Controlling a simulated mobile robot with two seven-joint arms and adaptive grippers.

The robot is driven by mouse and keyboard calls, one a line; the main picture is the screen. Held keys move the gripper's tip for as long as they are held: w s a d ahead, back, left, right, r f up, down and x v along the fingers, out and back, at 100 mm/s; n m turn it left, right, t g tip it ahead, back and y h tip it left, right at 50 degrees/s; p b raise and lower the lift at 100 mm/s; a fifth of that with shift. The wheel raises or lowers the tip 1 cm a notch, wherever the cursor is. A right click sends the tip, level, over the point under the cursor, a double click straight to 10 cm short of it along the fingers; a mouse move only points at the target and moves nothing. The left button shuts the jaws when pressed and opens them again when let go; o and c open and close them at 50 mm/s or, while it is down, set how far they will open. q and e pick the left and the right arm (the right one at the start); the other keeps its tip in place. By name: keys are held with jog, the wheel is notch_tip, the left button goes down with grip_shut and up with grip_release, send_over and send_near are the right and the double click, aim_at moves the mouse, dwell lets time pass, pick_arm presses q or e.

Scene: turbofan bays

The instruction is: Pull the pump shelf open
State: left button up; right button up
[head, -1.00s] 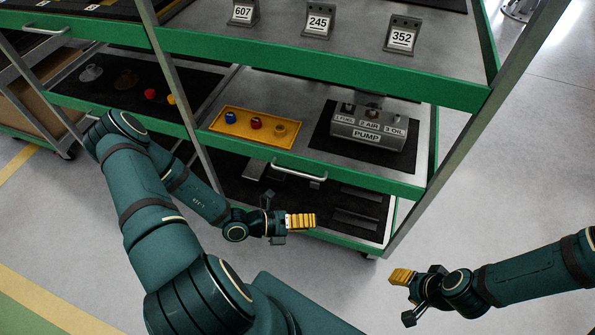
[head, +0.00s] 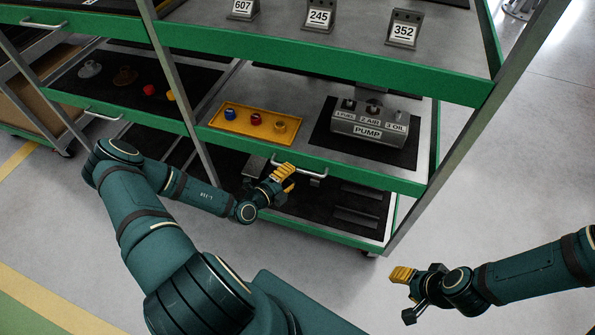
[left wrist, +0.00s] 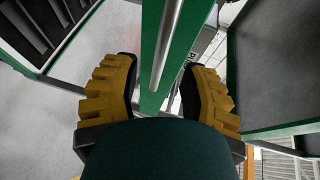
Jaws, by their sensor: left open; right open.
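The pump shelf (head: 230,142) has a green front edge and a grey top, and carries a block labelled PUMP (head: 368,126). A silver bar handle (head: 312,173) is fixed to its front edge. My left gripper (head: 285,178) is open at the left end of the handle in the head view. In the left wrist view the handle (left wrist: 168,45) runs between the two open yellow fingers (left wrist: 160,95), ahead of the palm; contact cannot be told. My right gripper (head: 405,295) is open and empty, away from the rack at the lower right.
A yellow tray (head: 268,138) with blue, red and yellow caps sits on the pump shelf. A lower shelf (head: 340,238) with dark mats lies below. Number signs (head: 319,20) stand on the shelf above. A rack post (head: 480,125) rises at right. The floor (head: 520,185) there is clear.

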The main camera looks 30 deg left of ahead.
aim_at(297, 169)
pick_arm(q)
jog(key=shift+b+x, duration=0.35)
jog(key=shift+x, duration=1.75)
grip_shut()
